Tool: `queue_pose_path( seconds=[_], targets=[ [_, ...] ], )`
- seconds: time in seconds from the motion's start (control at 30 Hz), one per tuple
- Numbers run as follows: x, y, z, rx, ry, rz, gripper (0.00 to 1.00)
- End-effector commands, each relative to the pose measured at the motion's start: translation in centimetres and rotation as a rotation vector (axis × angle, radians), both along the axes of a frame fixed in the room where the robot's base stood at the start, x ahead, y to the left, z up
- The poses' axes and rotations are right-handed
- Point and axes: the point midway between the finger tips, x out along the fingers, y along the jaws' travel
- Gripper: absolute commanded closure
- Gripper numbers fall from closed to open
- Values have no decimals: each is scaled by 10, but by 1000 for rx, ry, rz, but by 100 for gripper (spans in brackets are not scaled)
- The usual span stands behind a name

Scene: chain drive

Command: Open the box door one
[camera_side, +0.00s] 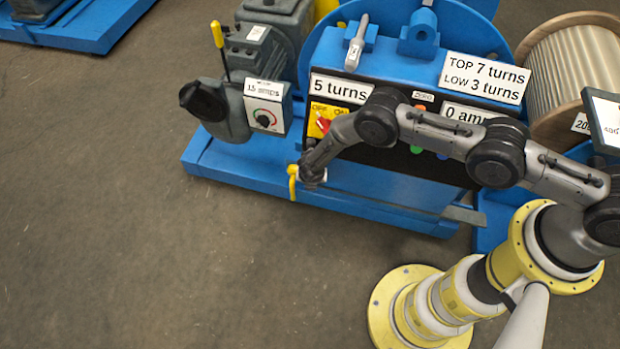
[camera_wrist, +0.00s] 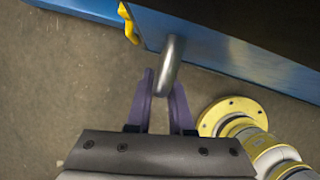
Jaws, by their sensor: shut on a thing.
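The box is a blue housing with a black front (camera_side: 395,158) in the side view. In the wrist view, a dark panel (camera_wrist: 235,28) fills the upper right, and I cannot tell whether it is a door or how far it stands open. A curved grey metal handle (camera_wrist: 170,62) sticks out near the panel's left end. My gripper (camera_wrist: 163,88) is shut on this handle, with one purple finger on each side of it. In the side view my gripper (camera_side: 308,174) is at the lower left corner of the black front, and the arm hides the handle there.
A yellow lever (camera_side: 293,182) sits just left of my gripper; a yellow part also shows in the wrist view (camera_wrist: 128,22). A red switch on a yellow plate (camera_side: 322,122) is above. A grey motor unit (camera_side: 264,108) stands left.

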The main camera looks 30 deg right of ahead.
Motion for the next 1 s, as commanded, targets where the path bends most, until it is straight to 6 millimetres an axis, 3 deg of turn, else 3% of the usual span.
queue_pose_path(
  seconds=[0.27, 1.0],
  targets=[
    [-29, -29, 1, -4, 5, 2, 100],
    [-138, -138, 1, -1, 2, -4, 100]
  ],
)
